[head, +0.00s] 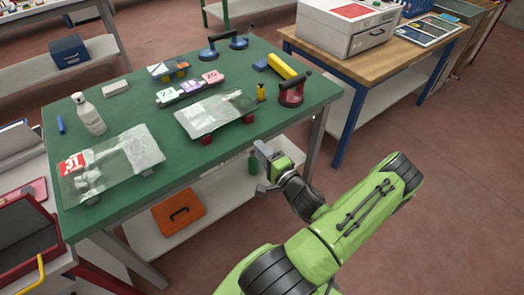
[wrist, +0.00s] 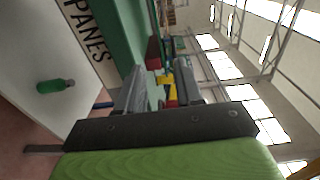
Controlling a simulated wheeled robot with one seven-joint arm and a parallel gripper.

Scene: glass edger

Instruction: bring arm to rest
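My green arm reaches up from the bottom of the head view. Nothing is seen held; yellow and red things show beyond the gap.
The bench carries glass panes (head: 110,163) on blocks, a white bottle (head: 90,114), a red suction lifter (head: 291,91) and a blue one (head: 222,44). An orange case (head: 178,212) lies on the lower shelf. A wooden table (head: 385,55) stands at upper right. The floor at right is clear.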

